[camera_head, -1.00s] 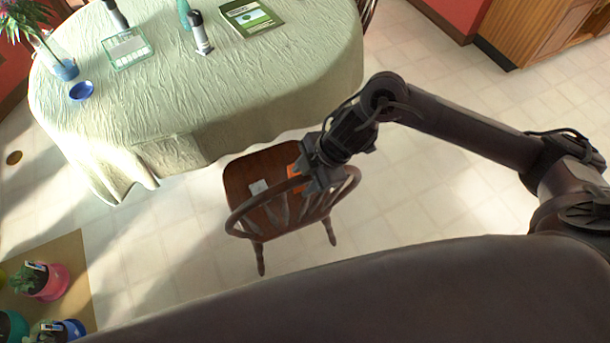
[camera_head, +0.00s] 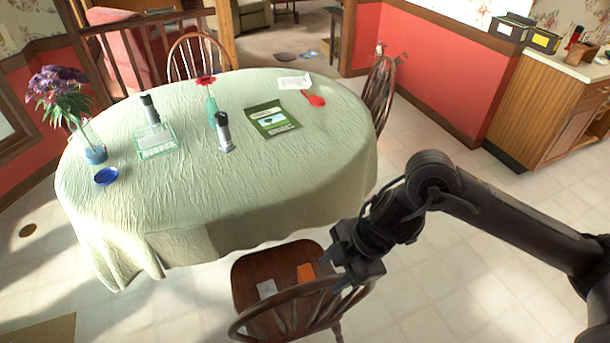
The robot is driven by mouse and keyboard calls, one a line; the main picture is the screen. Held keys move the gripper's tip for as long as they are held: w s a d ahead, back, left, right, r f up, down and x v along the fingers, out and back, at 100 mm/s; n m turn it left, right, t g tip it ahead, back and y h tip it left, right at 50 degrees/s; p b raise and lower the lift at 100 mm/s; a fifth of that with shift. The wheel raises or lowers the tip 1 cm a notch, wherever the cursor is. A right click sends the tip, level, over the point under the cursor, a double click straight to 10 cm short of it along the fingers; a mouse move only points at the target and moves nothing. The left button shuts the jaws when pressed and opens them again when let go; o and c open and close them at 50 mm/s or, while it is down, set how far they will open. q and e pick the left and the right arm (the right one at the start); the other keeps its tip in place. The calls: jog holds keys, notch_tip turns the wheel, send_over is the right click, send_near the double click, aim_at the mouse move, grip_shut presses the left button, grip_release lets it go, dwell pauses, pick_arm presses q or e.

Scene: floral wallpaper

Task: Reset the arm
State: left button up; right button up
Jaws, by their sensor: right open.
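My right arm comes in from the right edge. My right gripper (camera_head: 350,266) hangs over the back of a wooden chair (camera_head: 258,272), apart from the table. It is open, and I see nothing held in it. Whether it touches the chair back cannot be told from this view. My left gripper is out of the picture.
An oval table (camera_head: 330,142) with a pale green cloth bears a book (camera_head: 272,118), a red spoon-like thing (camera_head: 314,99), a blue dish (camera_head: 106,176) and a flower vase (camera_head: 95,150). An orange item (camera_head: 305,272) lies on the chair seat. Floor at right is clear.

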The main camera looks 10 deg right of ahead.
jog(key=a+t+y, duration=0.1)
jog(key=a, duration=0.2)
jog(key=w+a+r+t+y, duration=0.1)
jog(key=a, duration=0.3)
jog(key=a+r+t, duration=0.1)
jog(key=a, duration=0.2)
jog(key=shift+w+a+m+y, duration=0.15)
jog(key=shift+w+m+y, duration=0.15)
jog(key=shift+m+y, duration=0.1)
jog(key=w+d+m+t+h, duration=0.1)
jog(key=d+m+t+h, duration=0.5)
jog(key=m, duration=0.5)
jog(key=s+d+f+m+g+h, duration=0.1)
jog(key=s+d+f+m+g, duration=0.55)
jog(key=s+d, duration=0.35)
notch_tip(320, 180, down, 30)
jog(key=s+g+b, duration=0.1)
jog(key=g+b, duration=0.1)
jog(key=b, duration=0.1)
jog(key=s+d+f+n+g+b, duration=0.1)
jog(key=s+d+f+b, duration=0.1)
jog(key=s+f, duration=1.8)
notch_tip(320, 180, down, 3)
jog(key=shift+s+d+f+h, duration=0.15)
jog(key=shift+s+d+h, duration=0.15)
jog(key=shift+d, duration=0.35)
